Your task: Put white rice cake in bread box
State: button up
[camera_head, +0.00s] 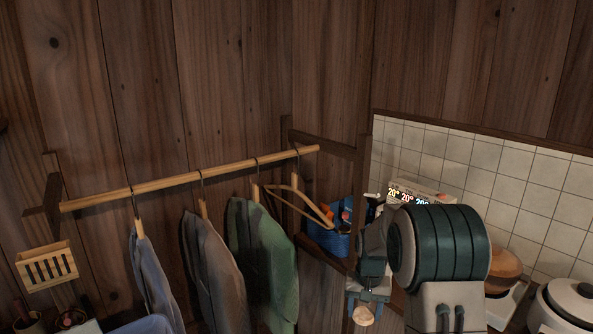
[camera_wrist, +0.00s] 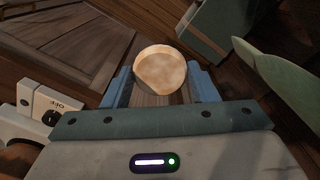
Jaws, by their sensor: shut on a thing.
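My gripper (camera_head: 368,297) is low in the right half of the head view, pointing down. It is shut on a round, pale cream thing, the rice cake (camera_head: 363,316), which shows just below the fingers. In the wrist view the rice cake (camera_wrist: 160,72) sits between the two blue fingertips of my gripper (camera_wrist: 161,86), its flat round face toward the camera. It is held clear of any surface that I can see. I cannot make out a bread box for certain in either view.
Clothes (camera_head: 262,255) hang from a wooden rail (camera_head: 190,180) on the left. A blue basket (camera_head: 328,238) is left of my arm. A brown rounded object (camera_head: 503,265) and a white rice cooker (camera_head: 567,305) stand at the right by the tiled wall (camera_head: 540,190).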

jog(key=s+a+f+n+b, duration=0.1)
jog(key=s+a+f+n, duration=0.1)
jog(key=s+f, duration=0.6)
notch_tip(320, 180, down, 3)
jog(key=shift+s+a+f+n, duration=0.2)
jog(key=shift+s+a+n, duration=0.1)
jog(key=shift+a, duration=0.15)
